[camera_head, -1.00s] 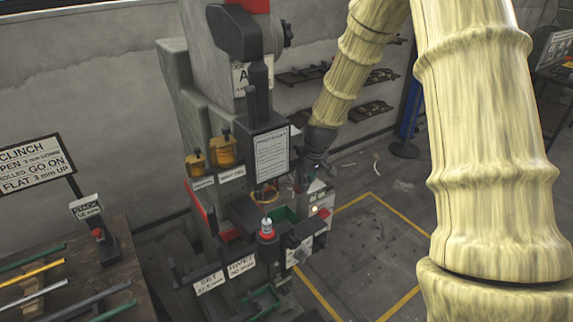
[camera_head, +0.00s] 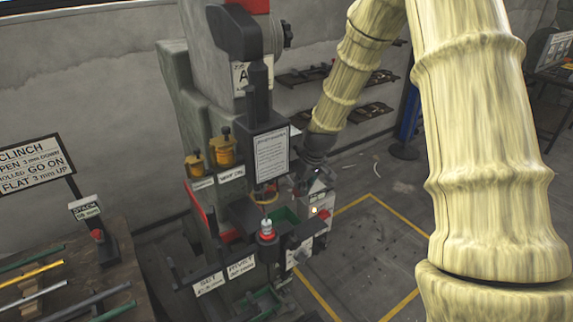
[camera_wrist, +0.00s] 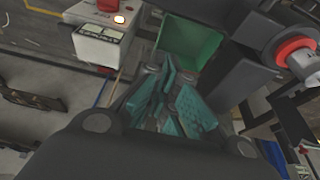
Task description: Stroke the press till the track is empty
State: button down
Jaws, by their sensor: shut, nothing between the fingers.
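The grey press (camera_head: 185,105) stands left of centre in the head view, with a letter A plate on its front. My gripper (camera_wrist: 172,88) is shut and empty in the wrist view, its teal and grey fingers together in front of the green tray (camera_wrist: 190,42). In the head view it is at the front of the press, mostly hidden by the press parts and my wrist. A knob with a red ring and pale top (camera_head: 267,230) stands on the press front; it also shows in the wrist view (camera_wrist: 300,55). I cannot make out the track or any rivets in it.
A white control box (camera_wrist: 103,45) with a lit lamp is close beside my gripper. A bench with coloured rods (camera_head: 40,285) and a clinch sign (camera_head: 35,165) stands at left. Racks (camera_head: 370,112) hang on the wall behind.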

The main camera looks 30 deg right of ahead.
jog(key=s+r+p, duration=0.2)
jog(key=r, duration=0.1)
jog(key=s+r+p, duration=0.1)
jog(key=r+p, duration=0.1)
jog(key=shift+d, duration=0.15)
dwell(1.5)
jog(key=shift+f, duration=0.1)
dwell(0.5)
